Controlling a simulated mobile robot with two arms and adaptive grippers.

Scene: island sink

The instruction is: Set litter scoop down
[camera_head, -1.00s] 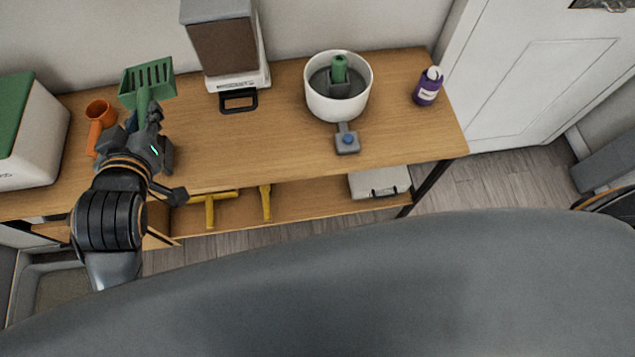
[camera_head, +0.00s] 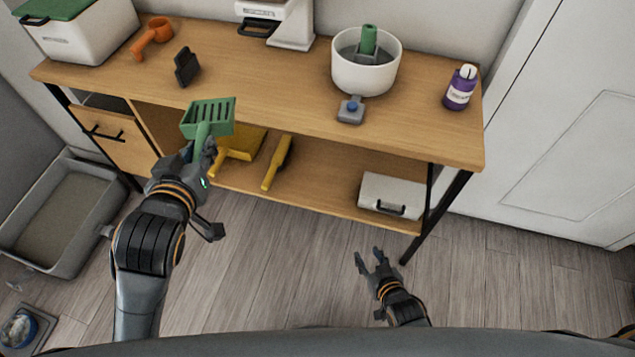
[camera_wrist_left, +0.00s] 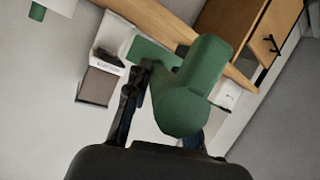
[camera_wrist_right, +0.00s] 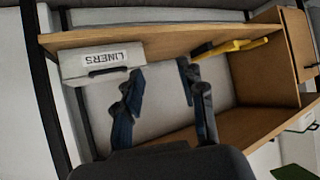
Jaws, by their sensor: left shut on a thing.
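The green slotted litter scoop (camera_head: 209,118) is in my left gripper (camera_head: 205,152), which is shut on its handle. In the head view the scoop is raised, its slotted head in front of the table's front edge. In the left wrist view the thick green handle (camera_wrist_left: 190,90) fills the space between the fingers. My right gripper (camera_head: 372,263) is low over the floor in front of the shelf, fingers apart and empty; the right wrist view shows a gap between its fingertips (camera_wrist_right: 160,80).
The wooden table (camera_head: 280,85) holds an orange scoop (camera_head: 153,36), a dark holder (camera_head: 187,67), a white pot (camera_head: 365,75) and a purple bottle (camera_head: 460,88). The tabletop's middle left is clear. A liners box (camera_head: 392,194) lies on the lower shelf. A litter tray (camera_head: 65,215) stands on the floor.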

